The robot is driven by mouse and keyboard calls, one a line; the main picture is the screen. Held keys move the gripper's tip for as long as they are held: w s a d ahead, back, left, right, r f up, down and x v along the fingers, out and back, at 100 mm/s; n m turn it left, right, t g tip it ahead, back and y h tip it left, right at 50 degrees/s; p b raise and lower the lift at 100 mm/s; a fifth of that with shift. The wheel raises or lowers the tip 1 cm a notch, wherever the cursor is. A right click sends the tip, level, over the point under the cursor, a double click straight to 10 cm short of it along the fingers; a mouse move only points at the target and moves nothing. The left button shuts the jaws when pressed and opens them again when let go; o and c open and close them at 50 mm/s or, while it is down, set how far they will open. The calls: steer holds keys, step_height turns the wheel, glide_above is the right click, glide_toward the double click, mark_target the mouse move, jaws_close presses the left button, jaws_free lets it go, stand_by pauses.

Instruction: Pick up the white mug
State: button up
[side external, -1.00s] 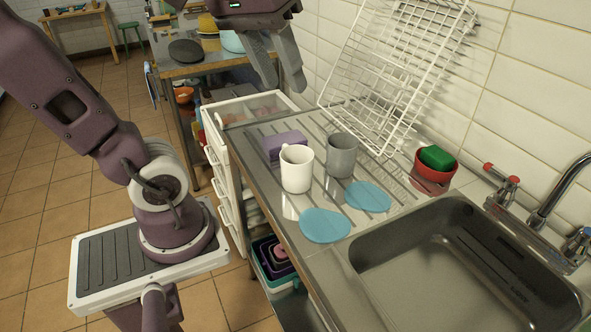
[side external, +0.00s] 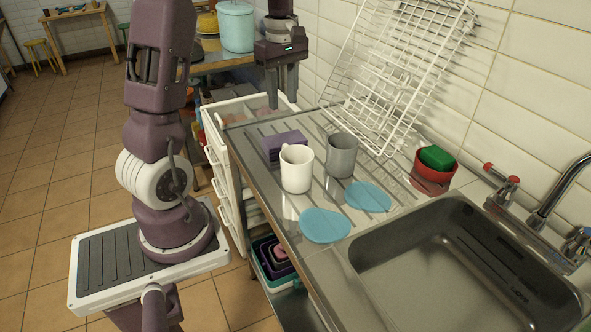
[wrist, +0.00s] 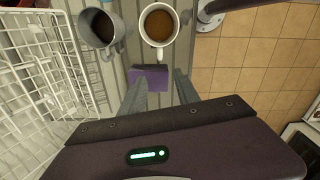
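The white mug (side external: 297,169) stands upright near the front edge of the metal drainboard, and brown liquid shows inside it in the wrist view (wrist: 158,26). A grey mug (side external: 341,154) stands upright just to its right; it also shows in the wrist view (wrist: 100,27). My gripper (side external: 282,100) points down above the far end of the drainboard, behind and above the white mug and apart from it. Its two fingers (wrist: 160,88) are spread with nothing between them in its grip; a purple block (wrist: 149,77) lies on the board below, partly hidden by the fingers.
Two blue discs (side external: 325,225) lie flat in front of the mugs. A white wire rack (side external: 400,70) leans on the wall at the back. A red bowl with a green sponge (side external: 437,157) and the sink (side external: 460,262) are to the right.

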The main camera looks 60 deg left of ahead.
mark_target(285, 156)
step_height(285, 156, down, 18)
steer(key=shift+d+r, duration=0.15)
steer(key=shift+r, duration=0.05)
jaws_close()
stand_by(1.3)
